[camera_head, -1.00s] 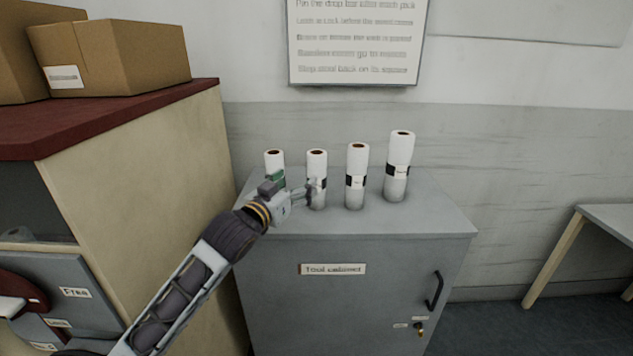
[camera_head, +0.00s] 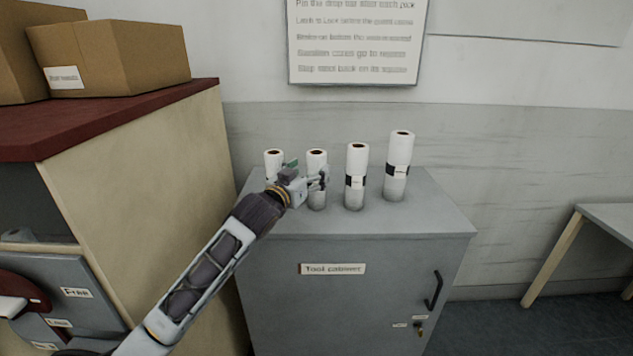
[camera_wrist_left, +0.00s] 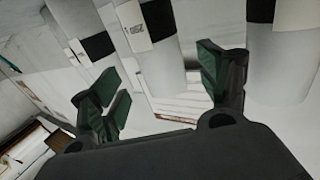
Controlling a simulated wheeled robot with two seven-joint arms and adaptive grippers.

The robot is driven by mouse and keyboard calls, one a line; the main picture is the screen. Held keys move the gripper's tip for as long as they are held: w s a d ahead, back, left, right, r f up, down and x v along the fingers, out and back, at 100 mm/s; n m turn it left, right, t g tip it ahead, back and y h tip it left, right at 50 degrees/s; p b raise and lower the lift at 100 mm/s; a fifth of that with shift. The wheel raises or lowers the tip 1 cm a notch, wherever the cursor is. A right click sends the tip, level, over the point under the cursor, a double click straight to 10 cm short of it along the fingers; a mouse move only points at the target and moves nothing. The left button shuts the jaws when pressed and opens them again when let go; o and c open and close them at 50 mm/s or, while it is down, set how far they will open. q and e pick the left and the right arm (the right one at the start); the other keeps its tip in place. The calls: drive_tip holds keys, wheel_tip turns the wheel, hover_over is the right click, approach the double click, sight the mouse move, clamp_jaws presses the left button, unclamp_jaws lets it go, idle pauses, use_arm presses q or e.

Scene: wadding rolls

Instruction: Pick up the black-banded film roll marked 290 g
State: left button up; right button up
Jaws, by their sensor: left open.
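Several white film rolls stand upright in a row on the cabinet in the head view: a short one at left (camera_head: 274,160), a second (camera_head: 317,160), a third with a black band (camera_head: 356,170), and the tallest, also black-banded, at right (camera_head: 399,150). My left gripper (camera_head: 322,181) is open at the second roll and hides its middle. In the left wrist view, a roll with a black band and white label (camera_wrist_left: 158,60) stands ahead between the spread fingers. Another banded roll (camera_wrist_left: 258,50) is to the right. My right gripper is out of view.
The rolls stand on a grey tool cabinet (camera_head: 430,215) with free top at right and front. A tan unit with a red top (camera_head: 150,105) bearing cardboard boxes (camera_head: 115,58) rises at left. A wall is behind; a table (camera_head: 610,220) is at far right.

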sight(312, 167)
use_arm(q)
drive_tip(key=shift+w, duration=0.1)
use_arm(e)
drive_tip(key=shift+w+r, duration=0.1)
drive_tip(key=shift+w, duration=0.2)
use_arm(q)
drive_tip(key=shift+r+x, duration=0.2)
drive_tip(key=shift+x, duration=0.65)
drive_tip(key=shift+w+d+r, duration=0.1)
drive_tip(key=shift+w+d, duration=0.15)
drive_tip(key=shift+w, duration=0.4)
drive_tip(key=shift+x, duration=0.95)
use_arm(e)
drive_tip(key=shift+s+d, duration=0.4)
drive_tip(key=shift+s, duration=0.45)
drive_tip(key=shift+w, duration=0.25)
use_arm(q)
clamp_jaws()
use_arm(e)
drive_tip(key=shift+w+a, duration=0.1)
